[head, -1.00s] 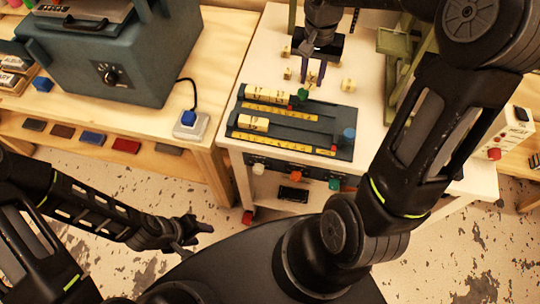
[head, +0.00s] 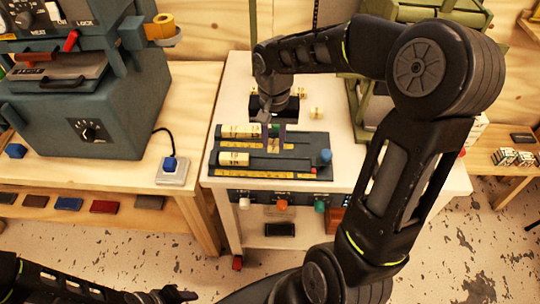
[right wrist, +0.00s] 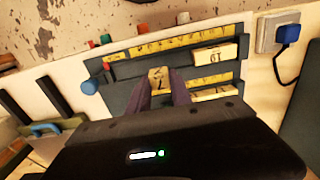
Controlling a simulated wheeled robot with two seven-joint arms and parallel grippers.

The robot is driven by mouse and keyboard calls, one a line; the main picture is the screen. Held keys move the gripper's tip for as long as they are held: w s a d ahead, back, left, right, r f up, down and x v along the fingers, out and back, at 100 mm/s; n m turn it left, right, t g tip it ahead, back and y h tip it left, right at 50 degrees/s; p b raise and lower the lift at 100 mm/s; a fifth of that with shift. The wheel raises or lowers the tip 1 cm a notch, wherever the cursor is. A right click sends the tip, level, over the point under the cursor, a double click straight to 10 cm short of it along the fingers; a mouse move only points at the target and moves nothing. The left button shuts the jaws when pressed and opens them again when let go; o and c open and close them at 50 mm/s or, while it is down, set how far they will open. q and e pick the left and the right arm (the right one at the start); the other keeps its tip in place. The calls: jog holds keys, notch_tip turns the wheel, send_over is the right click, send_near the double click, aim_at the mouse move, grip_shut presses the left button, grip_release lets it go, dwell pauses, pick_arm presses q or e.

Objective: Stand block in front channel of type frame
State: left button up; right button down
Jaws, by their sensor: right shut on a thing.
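The dark type frame (head: 300,141) lies on the white table, with yellow ruled strips along its channels. A cream block (head: 233,158) sits at the left end of the front channel. Cream blocks (head: 240,131) sit in a row at the left of the back channel. My right gripper (head: 273,149) is over the middle of the frame, pointing down. In the right wrist view it is shut on a cream block with a dark mark (right wrist: 158,77). Whether that block touches the frame cannot be told. My left gripper (head: 178,295) is low at the bottom edge, away from the table.
A loose cream block (head: 316,112) lies on the table behind the frame, with others partly hidden by my right arm. A blue knob (head: 325,156) stands at the frame's right end. A grey-blue machine (head: 90,105) and a switch box (head: 172,172) are left. A green rack stands back right.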

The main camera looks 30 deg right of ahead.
aim_at(274, 142)
jog(key=shift+f, duration=1.45)
jog(key=shift+f, duration=1.85)
jog(key=shift+f, duration=0.15)
jog(key=c, duration=1.2)
grip_release()
jog(key=shift+o, duration=0.2)
notch_tip(274, 142, up, 12)
jog(key=shift+r, duration=0.15)
